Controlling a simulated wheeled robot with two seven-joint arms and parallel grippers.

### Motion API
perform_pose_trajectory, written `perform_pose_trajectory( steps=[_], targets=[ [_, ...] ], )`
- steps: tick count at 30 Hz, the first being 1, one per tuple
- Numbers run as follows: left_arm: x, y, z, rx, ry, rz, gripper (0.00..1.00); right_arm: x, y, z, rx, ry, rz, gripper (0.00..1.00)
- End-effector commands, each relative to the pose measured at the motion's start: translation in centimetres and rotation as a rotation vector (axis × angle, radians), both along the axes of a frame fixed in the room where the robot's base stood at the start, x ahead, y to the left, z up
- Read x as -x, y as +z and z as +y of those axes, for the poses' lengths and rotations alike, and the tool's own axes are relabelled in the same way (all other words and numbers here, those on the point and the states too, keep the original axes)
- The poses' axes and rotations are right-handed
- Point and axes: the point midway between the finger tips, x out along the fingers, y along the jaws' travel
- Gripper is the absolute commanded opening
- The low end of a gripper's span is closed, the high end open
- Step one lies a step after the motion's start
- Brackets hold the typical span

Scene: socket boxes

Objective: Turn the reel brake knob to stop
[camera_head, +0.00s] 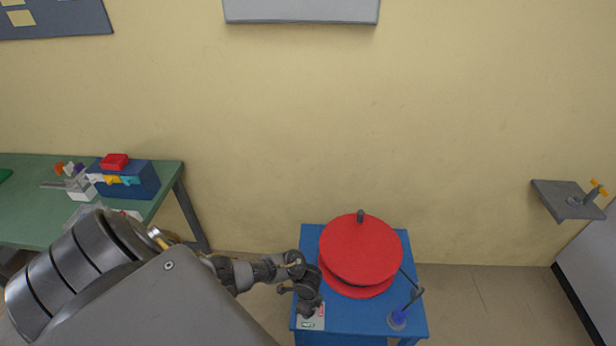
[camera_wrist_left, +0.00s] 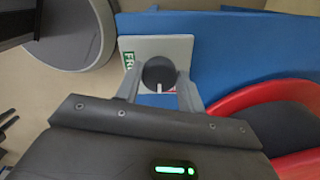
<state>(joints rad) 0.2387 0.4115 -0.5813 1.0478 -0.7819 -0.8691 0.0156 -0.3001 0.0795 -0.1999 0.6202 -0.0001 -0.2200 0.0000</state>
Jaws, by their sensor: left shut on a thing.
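The brake knob (camera_wrist_left: 158,71) is dark and round with a white pointer line, which points down in the left wrist view. It sits on a pale label plate (camera_wrist_left: 180,44) with green lettering at the left and a bit of red at the lower right, mostly hidden. The plate (camera_head: 312,324) also shows at the near left corner of the blue stand (camera_head: 370,322). My left gripper (camera_wrist_left: 159,90) is shut on the knob, one finger on each side. In the head view my left gripper (camera_head: 309,308) covers the knob. My right gripper is out of view.
A red reel (camera_head: 361,248) with a grey peg stands on the stand, close right of my left gripper. A blue-based handle (camera_head: 398,318) is at the stand's near right. A green table (camera_head: 30,210) with boxes is at the left. A wall shelf (camera_head: 560,200) is at the right.

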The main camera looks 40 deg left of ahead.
Motion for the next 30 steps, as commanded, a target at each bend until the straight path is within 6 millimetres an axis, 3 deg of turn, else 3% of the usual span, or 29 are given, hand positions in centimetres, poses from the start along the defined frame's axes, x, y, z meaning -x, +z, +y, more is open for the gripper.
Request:
perform_pose_trajectory(
  steps=[8, 9, 13, 23, 30],
  targets=[
    [-0.1, 0.0, 0.0, -0.001, 0.004, -0.002, 0.16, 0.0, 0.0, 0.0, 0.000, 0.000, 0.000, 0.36],
    [-0.1, 0.0, 0.0, -0.001, 0.004, -0.002, 0.42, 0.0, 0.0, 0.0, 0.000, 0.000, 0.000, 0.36],
    [-0.1, 0.0, 0.0, 0.000, 0.003, -0.001, 0.59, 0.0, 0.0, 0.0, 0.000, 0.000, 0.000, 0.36],
    [-0.1, 0.2, 0.0, 0.001, 0.001, -0.001, 0.60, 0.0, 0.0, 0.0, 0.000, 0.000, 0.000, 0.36],
    [-0.1, 2.8, 0.0, 0.000, -0.001, -0.005, 0.60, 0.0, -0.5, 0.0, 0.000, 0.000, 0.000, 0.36]
  ],
)
